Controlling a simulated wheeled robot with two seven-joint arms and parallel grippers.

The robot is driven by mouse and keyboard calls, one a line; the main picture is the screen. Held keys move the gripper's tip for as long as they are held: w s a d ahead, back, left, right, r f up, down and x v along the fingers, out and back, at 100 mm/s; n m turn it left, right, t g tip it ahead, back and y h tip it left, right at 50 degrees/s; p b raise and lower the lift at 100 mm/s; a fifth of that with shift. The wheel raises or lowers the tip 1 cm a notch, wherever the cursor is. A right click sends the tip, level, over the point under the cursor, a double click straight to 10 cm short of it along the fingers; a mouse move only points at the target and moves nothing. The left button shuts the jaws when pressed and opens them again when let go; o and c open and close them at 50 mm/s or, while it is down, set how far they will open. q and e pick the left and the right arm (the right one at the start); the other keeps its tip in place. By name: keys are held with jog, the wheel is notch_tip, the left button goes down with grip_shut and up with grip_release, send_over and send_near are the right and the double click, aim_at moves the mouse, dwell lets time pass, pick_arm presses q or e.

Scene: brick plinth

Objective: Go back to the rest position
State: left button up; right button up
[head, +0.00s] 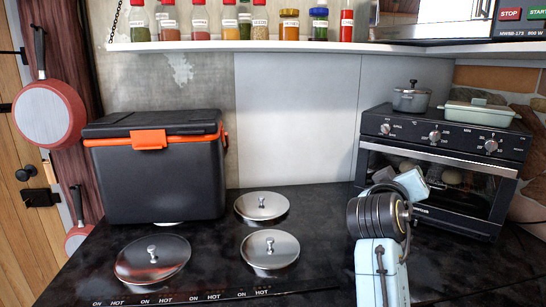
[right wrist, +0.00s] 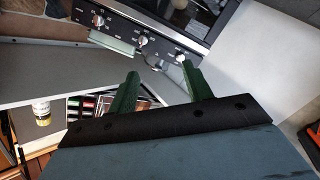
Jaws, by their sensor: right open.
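My right gripper (right wrist: 160,68) shows in the right wrist view with its two green fingers spread apart and nothing between them. In the head view my right arm rises from the bottom edge in front of the black oven (head: 440,165). Its fingers cannot be made out there. The oven's knobs and front also show beyond the fingertips in the right wrist view (right wrist: 142,40). My left arm and gripper are not in the head view.
A black cooler box (head: 155,180) with an orange latch stands at the left of the dark counter. A grey pot (head: 411,97) and a green dish (head: 478,112) stand on the oven. A spice shelf (head: 300,46) runs above.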

jog(key=s+d+f+g+y, duration=0.15)
jog(key=s+f, duration=0.25)
jog(key=f, duration=0.7)
jog(key=s+f+g+y, duration=0.2)
jog(key=s+f+y, duration=0.15)
jog(key=f, duration=0.65)
jog(key=s+a+f+g+y, duration=0.2)
jog(key=s+f, duration=0.3)
jog(key=s, duration=0.4)
jog(key=s+a+f+n+g+y, duration=0.1)
jog(key=s+a+f+g+y, duration=0.3)
jog(key=s, duration=0.6)
jog(key=s+f+g+h, duration=0.1)
jog(key=s+f, duration=0.5)
jog(key=s, duration=0.3)
notch_tip(320, 180, down, 25)
jog(key=s+d+g, duration=0.1)
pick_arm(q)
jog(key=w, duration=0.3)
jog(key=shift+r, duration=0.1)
pick_arm(e)
jog(key=s+d+f+n+g, duration=0.1)
jog(key=s+d+f, duration=0.3)
jog(key=s+f, duration=1)
jog(key=shift+s+f, duration=0.15)
jog(key=shift+s, duration=1.05)
